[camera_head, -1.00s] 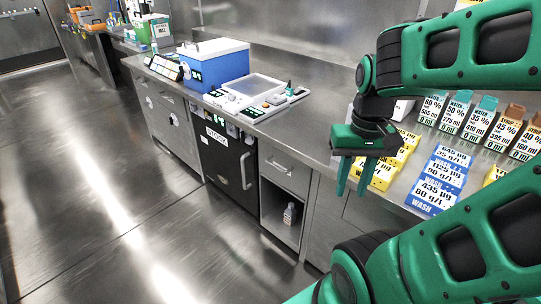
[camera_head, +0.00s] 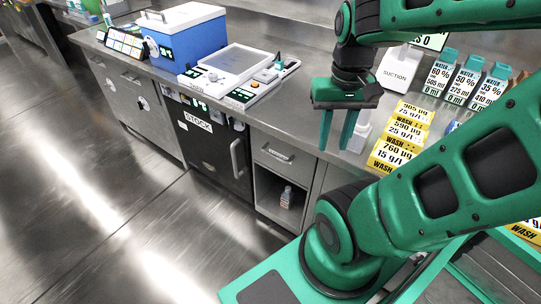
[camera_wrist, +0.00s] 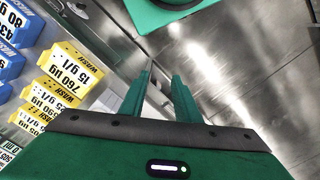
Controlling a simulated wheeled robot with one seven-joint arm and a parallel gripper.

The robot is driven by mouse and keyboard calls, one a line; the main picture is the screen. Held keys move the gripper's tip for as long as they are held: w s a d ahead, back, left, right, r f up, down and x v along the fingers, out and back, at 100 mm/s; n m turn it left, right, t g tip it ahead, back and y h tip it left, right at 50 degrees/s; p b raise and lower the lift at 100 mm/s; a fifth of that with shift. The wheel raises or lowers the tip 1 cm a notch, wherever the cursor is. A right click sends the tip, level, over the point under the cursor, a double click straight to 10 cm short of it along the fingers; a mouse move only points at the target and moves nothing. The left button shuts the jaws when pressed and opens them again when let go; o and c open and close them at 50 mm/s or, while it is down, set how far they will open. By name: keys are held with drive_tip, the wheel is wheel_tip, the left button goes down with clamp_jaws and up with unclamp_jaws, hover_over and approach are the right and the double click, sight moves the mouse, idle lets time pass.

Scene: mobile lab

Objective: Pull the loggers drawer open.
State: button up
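No label reading loggers can be made out. A closed grey drawer (camera_head: 283,158) with a bar handle sits under the counter, between the dark STOCK door and the wash boxes, above an open shelf. More closed drawer fronts (camera_head: 134,80) lie further left. My gripper (camera_head: 337,140) is held above the counter's front edge, right of the drawer and apart from its handle. Its two green fingers point down, are spread and hold nothing. The wrist view shows the spread fingers (camera_wrist: 161,80) too, with floor and counter edge beyond.
The dark STOCK door (camera_head: 208,150) has a vertical handle. The open shelf (camera_head: 268,190) holds a small bottle (camera_head: 286,197). On the counter stand a blue box (camera_head: 187,40), a balance (camera_head: 238,75), yellow wash boxes (camera_head: 397,148) and water cartons (camera_head: 466,78). Floor to the left is clear.

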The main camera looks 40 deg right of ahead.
drive_tip(key=w+a+f+n+t+h, duration=0.1)
drive_tip(key=w+a+f+n, duration=0.2)
drive_tip(key=w, duration=0.7)
drive_tip(key=w+a+f+n+t+h, duration=0.1)
drive_tip(key=w+a+n, duration=0.3)
drive_tip(key=w, duration=0.7)
drive_tip(key=m+g+h, duration=0.2)
drive_tip(key=g+h, duration=0.4)
drive_tip(key=h, duration=0.5)
approach(273, 156)
drive_tip(key=s+r, duration=0.1)
wheel_tip(273, 156, down, 7)
drive_tip(key=a+t+h, duration=0.1)
drive_tip(key=t+h, duration=0.2)
drive_tip(key=h, duration=0.4)
drive_tip(key=d, duration=0.3)
drive_tip(key=s+d+r, duration=0.1)
drive_tip(key=d, duration=0.6)
drive_tip(key=shift+s+d+r, duration=0.1)
drive_tip(key=shift+s+r, duration=0.1)
drive_tip(key=shift+r, duration=0.15)
drive_tip(key=shift+c, duration=0.2)
clamp_jaws()
